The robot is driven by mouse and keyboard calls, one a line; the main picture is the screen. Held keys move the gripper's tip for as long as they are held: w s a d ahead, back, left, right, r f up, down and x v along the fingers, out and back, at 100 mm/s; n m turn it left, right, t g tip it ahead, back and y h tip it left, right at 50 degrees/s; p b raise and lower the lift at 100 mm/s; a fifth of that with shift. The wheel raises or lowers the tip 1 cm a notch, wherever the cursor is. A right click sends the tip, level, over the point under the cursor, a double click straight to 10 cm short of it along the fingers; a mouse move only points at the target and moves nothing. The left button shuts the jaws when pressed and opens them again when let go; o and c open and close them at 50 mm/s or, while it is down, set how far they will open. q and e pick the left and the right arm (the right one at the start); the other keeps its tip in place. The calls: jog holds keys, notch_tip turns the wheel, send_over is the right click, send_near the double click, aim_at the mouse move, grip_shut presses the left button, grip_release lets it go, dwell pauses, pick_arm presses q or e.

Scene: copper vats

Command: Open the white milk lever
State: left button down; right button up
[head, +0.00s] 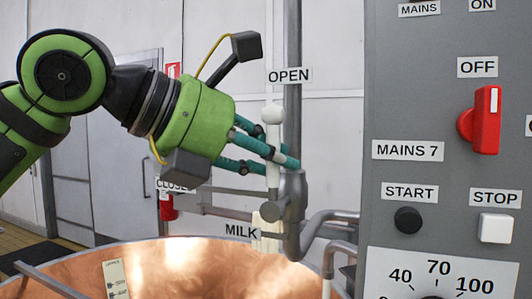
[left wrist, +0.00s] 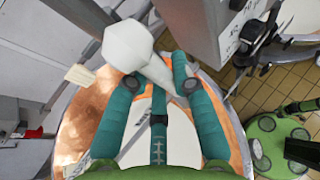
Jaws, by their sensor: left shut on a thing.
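The white milk lever (head: 273,130) stands nearly upright on a grey pipe valve above the copper vat, with its knob just below the OPEN label (head: 289,75). The MILK label (head: 241,231) is beside its foot. My left gripper (head: 284,157) reaches in from the left, and its teal fingers are closed around the lever's middle, below the knob. In the left wrist view the lever's white knob (left wrist: 127,44) shows beyond the fingers (left wrist: 155,88), with its shaft between them. The fingers partly hide the shaft. My right gripper is not in view.
A grey control panel (head: 436,150) with a red switch (head: 486,120) and buttons stands close to the right of the lever. The copper vat (head: 200,262) is below. The CLOSE label (head: 174,184) is partly behind my left gripper. A vertical pipe (head: 293,60) rises behind the lever.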

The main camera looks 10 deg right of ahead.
pick_arm(q)
jog(key=shift+f, duration=0.15)
jog(key=c, duration=1)
grip_release()
jog(key=shift+d, duration=0.1)
jog(key=v, duration=1.2)
